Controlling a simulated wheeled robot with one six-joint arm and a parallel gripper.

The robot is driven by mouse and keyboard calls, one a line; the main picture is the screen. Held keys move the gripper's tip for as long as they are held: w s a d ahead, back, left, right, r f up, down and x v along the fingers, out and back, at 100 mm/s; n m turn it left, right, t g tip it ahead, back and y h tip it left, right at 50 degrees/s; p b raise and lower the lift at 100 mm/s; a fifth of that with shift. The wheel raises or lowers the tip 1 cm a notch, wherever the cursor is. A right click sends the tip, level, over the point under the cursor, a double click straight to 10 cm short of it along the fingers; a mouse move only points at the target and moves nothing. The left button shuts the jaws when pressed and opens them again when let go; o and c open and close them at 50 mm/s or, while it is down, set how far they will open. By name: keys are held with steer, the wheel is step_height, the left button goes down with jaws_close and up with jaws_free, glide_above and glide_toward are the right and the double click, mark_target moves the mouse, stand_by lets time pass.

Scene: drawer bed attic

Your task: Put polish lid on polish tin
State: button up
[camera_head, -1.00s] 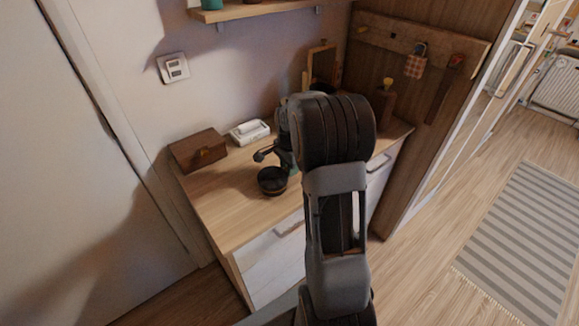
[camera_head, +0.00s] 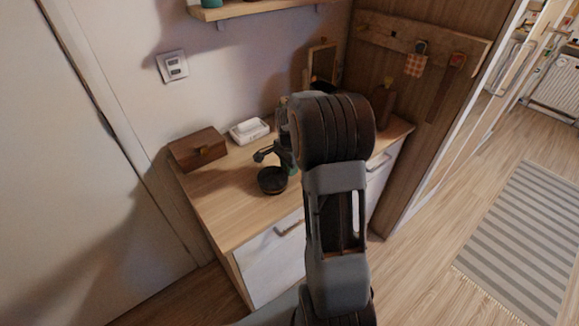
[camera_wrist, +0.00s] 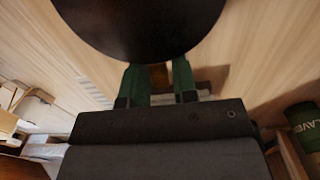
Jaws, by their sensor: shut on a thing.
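My gripper (camera_wrist: 158,84) has green fingers and is shut on the polish lid, a dark round disc (camera_wrist: 140,25) that fills the top of the wrist view. In the head view a dark round shape (camera_head: 272,181) with a brownish lower rim is over the front of the cabinet top, just below my gripper. The lid and the polish tin cannot be told apart there. The tin is not separately visible in the wrist view, where the disc hides what is under it. I cannot tell whether the lid touches the tin.
The wooden cabinet top (camera_head: 215,205) is clear at front left. A brown wooden box (camera_head: 198,149) and a white dish (camera_head: 249,131) stand at the back. A green lettered container (camera_wrist: 305,125) is at the right of the wrist view. A wall shelf (camera_head: 255,9) hangs above.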

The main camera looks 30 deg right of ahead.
steer(key=o, duration=1)
step_height(320, 180, up, 14)
steer(key=shift+f, duration=0.1)
steer(key=s+a+f+n+t+p, duration=0.1)
steer(key=s+a+n+t, duration=0.2)
steer(key=s+a+n, duration=1.3)
steer(key=shift+s+f+n+t+p, duration=0.3)
steer(key=shift+s+f+n+p, duration=0.05)
steer(key=shift+s+n, duration=0.15)
